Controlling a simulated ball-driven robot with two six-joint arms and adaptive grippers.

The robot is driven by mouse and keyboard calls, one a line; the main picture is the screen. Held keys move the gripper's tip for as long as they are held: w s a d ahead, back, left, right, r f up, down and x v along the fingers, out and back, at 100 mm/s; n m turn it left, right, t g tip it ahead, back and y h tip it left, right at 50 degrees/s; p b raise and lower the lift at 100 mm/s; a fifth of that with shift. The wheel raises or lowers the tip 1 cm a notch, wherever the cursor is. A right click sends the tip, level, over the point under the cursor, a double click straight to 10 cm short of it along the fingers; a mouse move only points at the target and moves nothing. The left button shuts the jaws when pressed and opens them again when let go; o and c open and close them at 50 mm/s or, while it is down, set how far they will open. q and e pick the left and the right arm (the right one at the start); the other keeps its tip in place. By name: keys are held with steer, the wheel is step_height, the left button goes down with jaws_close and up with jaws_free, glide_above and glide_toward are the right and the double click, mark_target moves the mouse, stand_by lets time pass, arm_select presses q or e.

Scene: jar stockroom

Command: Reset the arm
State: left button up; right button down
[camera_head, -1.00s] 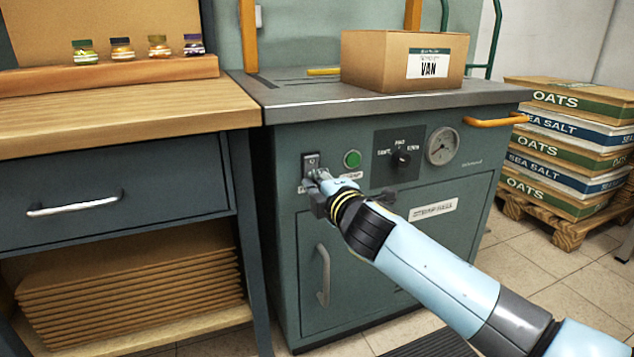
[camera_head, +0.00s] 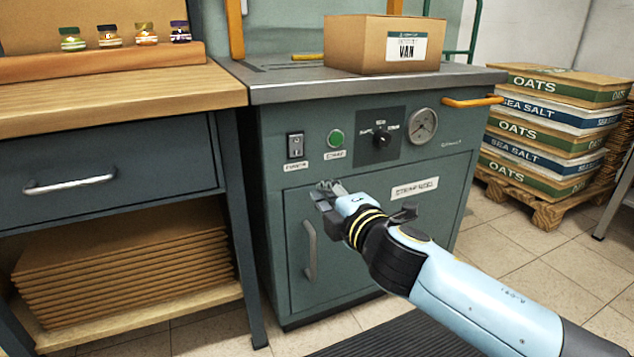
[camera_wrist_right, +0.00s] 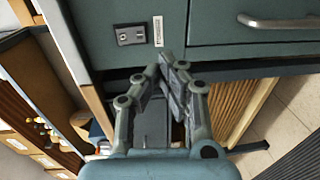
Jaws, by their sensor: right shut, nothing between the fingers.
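My right gripper (camera_head: 328,190) is shut and empty in front of the upper part of the green machine's door (camera_head: 375,235), below the power switch (camera_head: 295,146). It also shows in the right wrist view (camera_wrist_right: 166,62), its fingertips together, with the switch (camera_wrist_right: 130,35) up and to the left of them. My right arm comes in from the lower right. My left gripper is not in view.
A carton marked VAN (camera_head: 350,43) sits on the machine's top. A wooden bench (camera_head: 110,95) with several small jars stands at the left. Sacks of oats and sea salt (camera_head: 545,130) are stacked on a pallet at the right. An orange handle (camera_head: 470,102) sticks out at the machine's right.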

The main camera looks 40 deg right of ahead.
steer(key=shift+v, duration=0.95)
steer(key=shift+f, duration=0.2)
